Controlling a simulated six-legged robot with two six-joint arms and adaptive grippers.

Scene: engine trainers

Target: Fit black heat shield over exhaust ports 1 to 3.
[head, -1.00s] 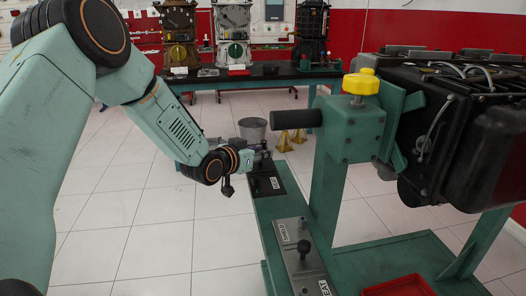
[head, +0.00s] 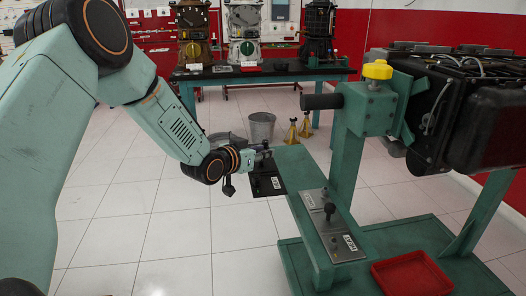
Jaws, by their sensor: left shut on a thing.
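My left gripper (head: 262,155) is shut on a flat black plate with a small white label, which looks like the black heat shield (head: 266,187). The plate hangs just left of the green stand's beam and appears clear of it. The engine (head: 442,115), dark and boxy, is mounted at the right on the green stand. Its exhaust ports cannot be made out from here. My right gripper is not in view.
A silver plate (head: 320,210) with a black knob lies on the green beam (head: 296,161). A red tray (head: 412,276) sits on the stand's base. The yellow knob (head: 377,70) tops the stand's post. A bucket (head: 262,127) stands behind. Tiled floor at left is free.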

